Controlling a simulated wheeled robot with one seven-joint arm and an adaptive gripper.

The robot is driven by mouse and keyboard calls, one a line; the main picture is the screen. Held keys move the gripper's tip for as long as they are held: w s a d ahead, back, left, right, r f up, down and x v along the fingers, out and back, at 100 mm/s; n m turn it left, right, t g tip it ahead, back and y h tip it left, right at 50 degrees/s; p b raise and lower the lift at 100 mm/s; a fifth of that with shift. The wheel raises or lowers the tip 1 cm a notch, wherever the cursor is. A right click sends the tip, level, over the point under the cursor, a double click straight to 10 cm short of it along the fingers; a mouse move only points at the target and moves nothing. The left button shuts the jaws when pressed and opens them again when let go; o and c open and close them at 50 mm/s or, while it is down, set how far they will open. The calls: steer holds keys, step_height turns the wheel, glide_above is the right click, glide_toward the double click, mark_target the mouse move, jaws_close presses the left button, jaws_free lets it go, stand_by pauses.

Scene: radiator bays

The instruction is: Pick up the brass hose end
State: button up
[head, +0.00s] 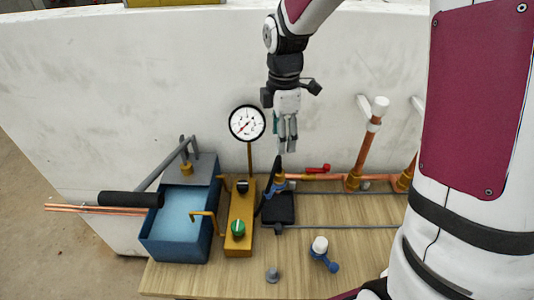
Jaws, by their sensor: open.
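My gripper (288,149) hangs fingers down in front of the white wall. It is open, with nothing visible between its fingers. A small brass piece with a blue part (279,181), which looks like the brass hose end, is just below the fingertips at the black block (281,210). A dark hose or strap runs beside it. A gap shows between the fingertips and the brass piece. The brass piece is small and partly hidden by the dark hose, so its exact shape is unclear.
A blue water tank (151,247) with a pump handle (131,199) stands left, beside a yellow block (240,244) and a pressure gauge (246,123). Copper pipes (366,152) rise at right. A blue-handled valve (323,254) and grey cap (272,274) are on the wooden bench (368,226).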

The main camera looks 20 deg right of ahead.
glide_above(279, 171)
step_height(279, 171, down, 8)
steer(key=shift+s+a+f+p, duration=0.1)
steer(key=shift+s+f+p, duration=0.05)
steer(key=shift+f+p, duration=0.7)
steer(key=shift+f, duration=2.3)
steer(key=shift+w, duration=0.2)
steer(key=shift+c, duration=0.6)
steer(key=c, duration=0.9)
